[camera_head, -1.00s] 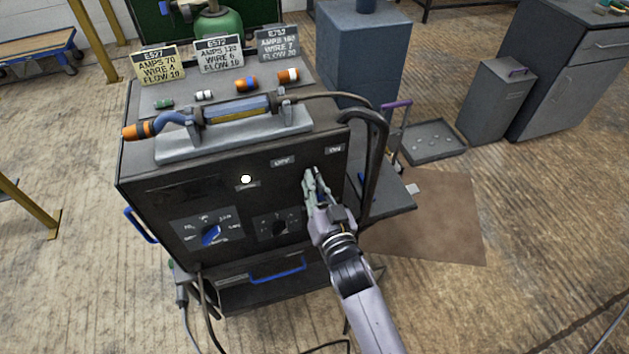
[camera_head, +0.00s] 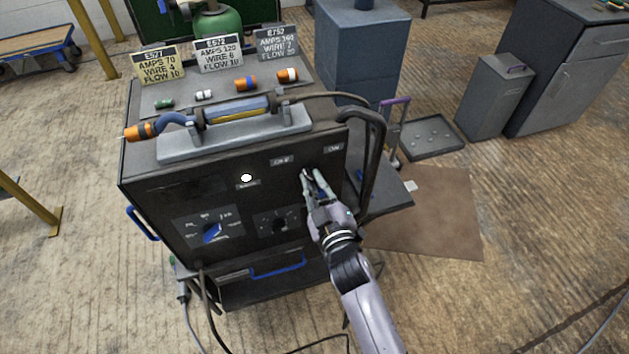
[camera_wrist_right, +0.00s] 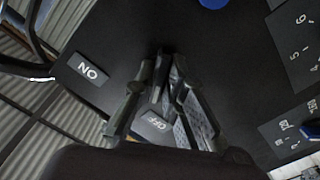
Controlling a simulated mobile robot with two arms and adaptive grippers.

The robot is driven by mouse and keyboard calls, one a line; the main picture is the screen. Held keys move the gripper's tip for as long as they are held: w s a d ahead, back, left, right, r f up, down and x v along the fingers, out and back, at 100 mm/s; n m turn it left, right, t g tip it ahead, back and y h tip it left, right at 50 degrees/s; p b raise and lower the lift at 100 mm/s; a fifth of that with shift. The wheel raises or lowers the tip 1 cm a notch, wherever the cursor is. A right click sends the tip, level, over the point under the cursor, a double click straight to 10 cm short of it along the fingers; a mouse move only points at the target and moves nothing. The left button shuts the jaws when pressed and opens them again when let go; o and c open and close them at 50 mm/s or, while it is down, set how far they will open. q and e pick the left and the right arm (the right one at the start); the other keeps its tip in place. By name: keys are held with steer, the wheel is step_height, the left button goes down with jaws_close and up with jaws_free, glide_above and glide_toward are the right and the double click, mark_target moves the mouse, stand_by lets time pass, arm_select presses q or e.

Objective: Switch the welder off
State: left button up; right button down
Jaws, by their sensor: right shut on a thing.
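The welder (camera_head: 160,190) is a dark cabinet with a sloped front panel. Its upper right front carries an OFF label (camera_head: 282,161) and an ON label (camera_head: 334,149), with the switch between them. My right gripper (camera_head: 307,175) is at the panel just below and between these labels. In the right wrist view my gripper (camera_wrist_right: 163,72) is shut on the dark switch (camera_wrist_right: 157,82), mostly hidden between the fingers. The OFF label (camera_wrist_right: 153,122) shows between the fingers and the ON label (camera_wrist_right: 88,71) to the left. A white lamp (camera_head: 246,178) is lit. My left gripper is out of view.
A blue knob (camera_head: 212,232) and a dark dial (camera_head: 279,224) sit lower on the panel. The torch (camera_head: 235,110) rests on top, with its cable (camera_head: 376,130) looping down the right side. Three settings cards stand behind it, including a cream one (camera_head: 160,66).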

steer(key=shift+n, duration=0.5)
steer(key=c, duration=1.7)
jaws_free()
steer(key=shift+o, duration=0.2)
steer(key=v, duration=1.2)
